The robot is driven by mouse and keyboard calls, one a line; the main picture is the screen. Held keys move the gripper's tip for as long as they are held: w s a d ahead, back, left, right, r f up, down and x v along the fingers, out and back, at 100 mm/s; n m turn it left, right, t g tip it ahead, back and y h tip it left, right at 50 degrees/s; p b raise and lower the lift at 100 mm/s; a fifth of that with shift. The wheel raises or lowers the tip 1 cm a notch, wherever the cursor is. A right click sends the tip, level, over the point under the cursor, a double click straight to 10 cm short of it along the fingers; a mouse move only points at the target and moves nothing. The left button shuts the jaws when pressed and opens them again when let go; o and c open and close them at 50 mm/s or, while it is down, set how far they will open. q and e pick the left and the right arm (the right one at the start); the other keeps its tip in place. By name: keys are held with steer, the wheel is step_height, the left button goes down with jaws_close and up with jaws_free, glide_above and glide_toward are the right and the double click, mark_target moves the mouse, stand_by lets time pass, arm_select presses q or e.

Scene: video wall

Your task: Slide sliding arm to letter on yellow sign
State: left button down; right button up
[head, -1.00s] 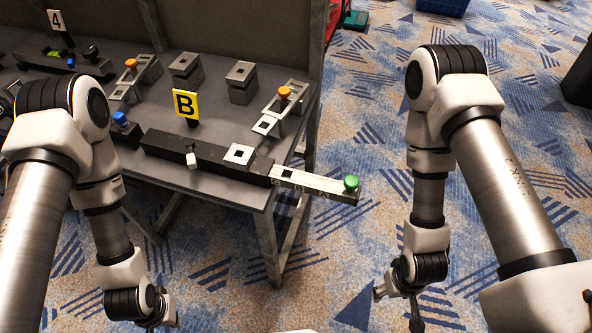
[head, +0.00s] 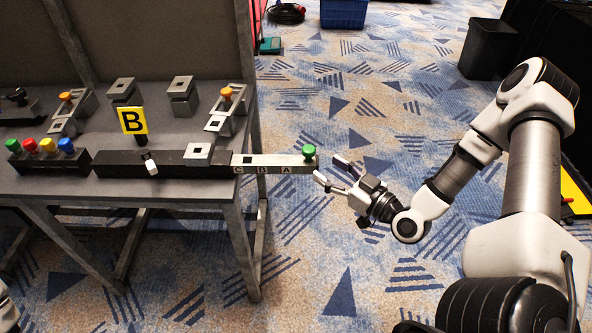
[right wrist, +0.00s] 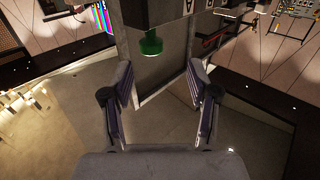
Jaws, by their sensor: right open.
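The yellow sign (head: 133,120) with a black B stands on the table behind a long black block (head: 118,163). The sliding arm (head: 272,168) is a pale bar marked C, B and A, sticking out of the block's right end past the table edge. A green knob (head: 309,152) stands at its outer end. My right gripper (head: 328,168) is open just right of the knob, fingers pointing left toward it. In the right wrist view the knob (right wrist: 151,44) appears just beyond the open, empty fingers (right wrist: 160,68). My left gripper is out of view.
The table (head: 190,190) also holds a row of coloured knobs (head: 47,146) and metal pieces with orange knobs (head: 227,94). A blue crate (head: 343,13) and a dark bin (head: 487,48) stand on the floor behind. The carpet right of the table is open.

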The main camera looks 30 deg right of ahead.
mark_target(311, 155)
steer(key=x, duration=0.2)
steer(key=b+x, duration=0.1)
steer(key=x, duration=0.1)
steer(key=d+b+x, duration=0.1)
steer(key=x, duration=0.2)
steer(key=shift+w+f, duration=0.25)
steer(key=shift+w, duration=0.6)
steer(key=shift+s+r, duration=0.1)
jaws_close()
